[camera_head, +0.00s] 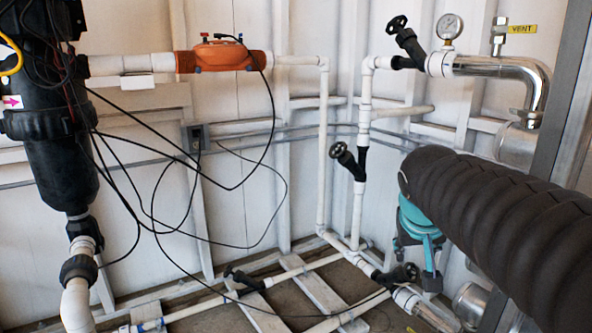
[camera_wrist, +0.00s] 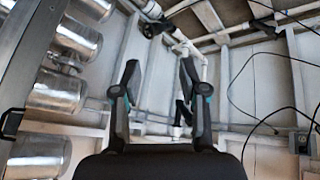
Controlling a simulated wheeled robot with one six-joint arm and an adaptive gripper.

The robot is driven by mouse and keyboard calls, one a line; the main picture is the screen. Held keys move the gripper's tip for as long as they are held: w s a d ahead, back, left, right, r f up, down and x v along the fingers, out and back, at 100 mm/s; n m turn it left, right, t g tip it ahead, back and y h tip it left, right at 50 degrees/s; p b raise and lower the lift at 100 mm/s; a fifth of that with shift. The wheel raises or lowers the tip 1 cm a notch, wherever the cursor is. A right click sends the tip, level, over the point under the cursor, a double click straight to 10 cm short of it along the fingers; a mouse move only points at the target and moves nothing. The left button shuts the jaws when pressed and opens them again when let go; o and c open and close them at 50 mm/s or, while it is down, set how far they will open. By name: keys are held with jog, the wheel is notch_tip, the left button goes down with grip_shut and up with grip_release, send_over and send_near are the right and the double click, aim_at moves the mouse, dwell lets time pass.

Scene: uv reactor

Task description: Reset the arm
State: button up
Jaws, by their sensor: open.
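My gripper (camera_wrist: 160,88) shows in the wrist view with its two dark fingers spread apart and nothing between them. White pipes and a wall lie behind the fingers. In the head view a teal and grey part (camera_head: 420,232), partly hidden behind a thick black ribbed hose (camera_head: 490,225), looks like a piece of my arm, but I cannot be sure.
A black cylindrical vessel (camera_head: 45,110) stands at the left, and an orange device (camera_head: 222,55) sits on the upper pipe. Black-handled valves (camera_head: 348,160), a gauge (camera_head: 449,27) and a steel pipe (camera_head: 500,68) are at the right. Loose black cables (camera_head: 235,185) hang mid-view.

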jog(key=s+a+f+y+p, duration=0.1)
jog(key=s+a+f+p, duration=0.1)
jog(key=s, duration=0.6)
jog(key=s+a+f+n+y+p, duration=0.1)
jog(key=s+a+f+p, duration=0.1)
jog(key=s, duration=0.6)
notch_tip(320, 180, down, 2)
jog(key=shift+s+a+y, duration=0.35)
jog(key=shift+a+y, duration=0.05)
jog(key=shift+a, duration=0.5)
jog(key=shift+s, duration=0.1)
